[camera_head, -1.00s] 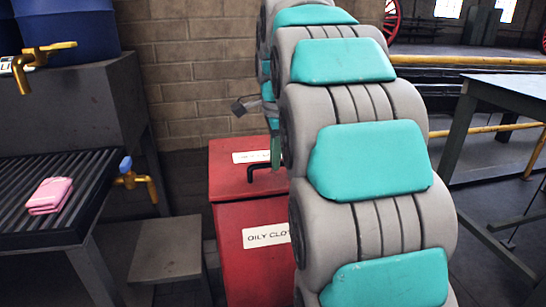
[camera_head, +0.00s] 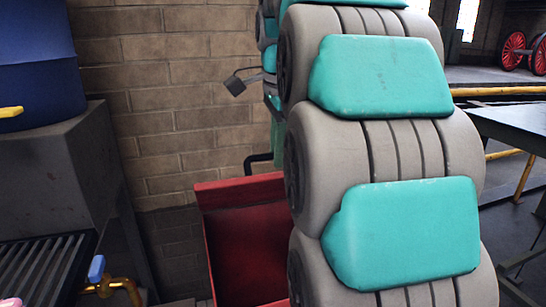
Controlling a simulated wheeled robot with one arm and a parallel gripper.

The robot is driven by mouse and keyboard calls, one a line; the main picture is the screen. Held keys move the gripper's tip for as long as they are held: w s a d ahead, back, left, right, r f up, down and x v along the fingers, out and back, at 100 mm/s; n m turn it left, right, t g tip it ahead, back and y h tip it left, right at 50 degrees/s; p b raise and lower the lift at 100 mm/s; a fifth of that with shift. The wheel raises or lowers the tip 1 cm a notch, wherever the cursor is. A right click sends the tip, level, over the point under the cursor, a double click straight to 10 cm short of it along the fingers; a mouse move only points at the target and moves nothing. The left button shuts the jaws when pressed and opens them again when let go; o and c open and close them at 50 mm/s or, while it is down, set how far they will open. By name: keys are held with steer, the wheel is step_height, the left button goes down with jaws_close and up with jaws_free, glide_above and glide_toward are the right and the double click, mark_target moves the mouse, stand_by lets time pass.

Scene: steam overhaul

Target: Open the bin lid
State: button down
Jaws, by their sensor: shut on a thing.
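The red bin (camera_head: 208,262) stands left of my arm, and its dark red inside shows. Its red lid (camera_head: 225,193) is tilted up, with the front edge raised. A black bar handle (camera_head: 250,164) sticks up at the lid's edge. My gripper (camera_head: 279,145), with a green finger showing, is shut on the handle at its right end. My grey and teal arm hides the right side of the lid and bin and most of the gripper.
A brick wall (camera_head: 185,95) stands behind the bin. At left are a dark cabinet (camera_head: 45,175) with a blue container (camera_head: 40,60) on it, a slatted rack (camera_head: 45,262) and a brass tap (camera_head: 115,285). A dark table (camera_head: 515,128) stands at right.

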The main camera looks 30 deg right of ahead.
steer(key=shift+w+d+r, duration=0.1)
steer(key=shift+w+r, duration=0.05)
steer(key=shift+w, duration=0.35)
steer(key=c, duration=0.8)
jaws_free()
steer(key=shift+c, duration=0.2)
